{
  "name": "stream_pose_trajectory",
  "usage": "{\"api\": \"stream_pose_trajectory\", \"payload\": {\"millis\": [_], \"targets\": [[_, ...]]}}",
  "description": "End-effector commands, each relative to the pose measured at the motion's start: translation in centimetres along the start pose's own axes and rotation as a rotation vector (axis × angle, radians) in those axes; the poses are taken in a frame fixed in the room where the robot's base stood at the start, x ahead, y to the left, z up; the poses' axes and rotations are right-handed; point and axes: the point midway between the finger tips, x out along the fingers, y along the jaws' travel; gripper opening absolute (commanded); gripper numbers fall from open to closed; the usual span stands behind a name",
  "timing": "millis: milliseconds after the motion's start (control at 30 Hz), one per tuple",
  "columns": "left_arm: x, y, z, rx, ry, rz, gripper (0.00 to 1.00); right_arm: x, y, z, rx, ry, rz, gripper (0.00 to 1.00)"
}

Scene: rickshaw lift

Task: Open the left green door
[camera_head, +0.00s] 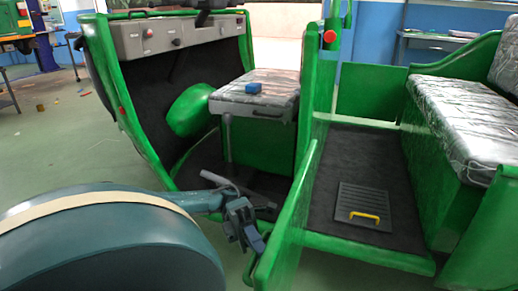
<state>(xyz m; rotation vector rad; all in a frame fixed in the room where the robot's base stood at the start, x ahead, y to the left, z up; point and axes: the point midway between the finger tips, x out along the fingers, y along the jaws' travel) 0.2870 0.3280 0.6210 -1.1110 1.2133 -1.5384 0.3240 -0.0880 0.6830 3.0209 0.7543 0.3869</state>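The green door (289,222) stands swung outward toward me, between the driver's footwell on its left and the rear floor on its right. Its near end reaches the bottom of the picture. My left gripper (253,240) is dark, at the end of the teal arm, just left of the door's near part. Its fingers point down and overlap or lie close to the door's edge; I cannot tell whether they touch it. Their gap is too small and dark to read. My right gripper is not in view.
The green rickshaw body has a grey dashboard (170,37) and a front seat (258,95) with a blue block (253,87). A ribbed plate with a yellow handle (364,216) lies on the rear floor beside the rear bench (465,120). Open floor (70,150) lies left.

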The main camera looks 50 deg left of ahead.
Motion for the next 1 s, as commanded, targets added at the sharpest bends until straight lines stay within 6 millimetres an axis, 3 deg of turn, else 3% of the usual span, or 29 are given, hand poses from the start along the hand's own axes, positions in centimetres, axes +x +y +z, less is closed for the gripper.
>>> {"api": "stream_pose_trajectory", "payload": {"millis": [367, 700, 800, 1000], "targets": [[-0.4, 0.0, 0.0, -0.001, 0.002, 0.000, 0.22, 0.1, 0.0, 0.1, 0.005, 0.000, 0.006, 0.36], [-5.4, 0.2, 0.0, 0.001, 0.001, 0.002, 0.22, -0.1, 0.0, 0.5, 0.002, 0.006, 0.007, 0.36], [-6.5, 0.5, 0.0, -0.001, 0.005, 0.003, 0.22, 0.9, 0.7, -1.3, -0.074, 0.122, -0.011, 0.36], [-7.5, 0.1, 0.0, 0.000, 0.001, 0.001, 0.22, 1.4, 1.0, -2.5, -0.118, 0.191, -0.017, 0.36]]}}
